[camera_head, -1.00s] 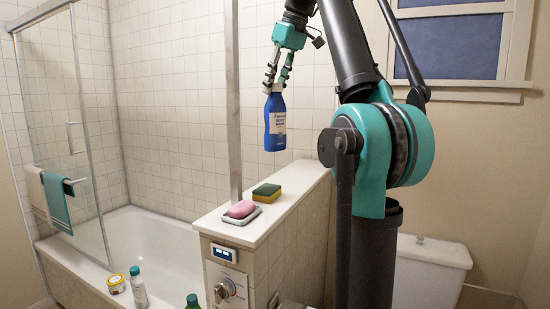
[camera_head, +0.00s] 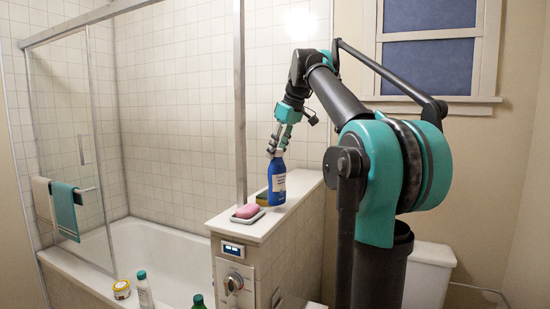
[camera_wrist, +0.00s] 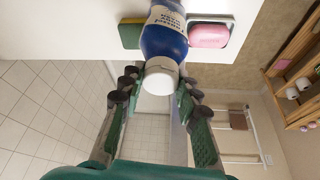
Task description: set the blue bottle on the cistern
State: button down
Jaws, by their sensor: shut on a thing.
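The blue bottle (camera_head: 277,183) has a white cap and a pale label. My gripper (camera_head: 278,150) is shut on it near its top and holds it roughly upright. In the head view the bottle is in front of or over the low wall's ledge; I cannot tell whether its base touches. In the wrist view the bottle (camera_wrist: 165,38) shows between the sponge and the soap, with the fingers (camera_wrist: 158,88) around its capped end. The white cistern (camera_head: 431,255) is at the lower right, partly hidden behind my arm.
A pink soap (camera_head: 247,211) on a dish and a green-yellow sponge (camera_head: 262,198) lie on the ledge (camera_head: 240,228). A metal post (camera_head: 239,100) rises beside it. The bathtub (camera_head: 165,255) is left, with several containers near its front. A window (camera_head: 430,45) is behind my arm.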

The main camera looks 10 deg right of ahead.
jog(key=shift+f, duration=1.1)
jog(key=c, duration=1.6)
grip_release()
jog(key=o, duration=0.5)
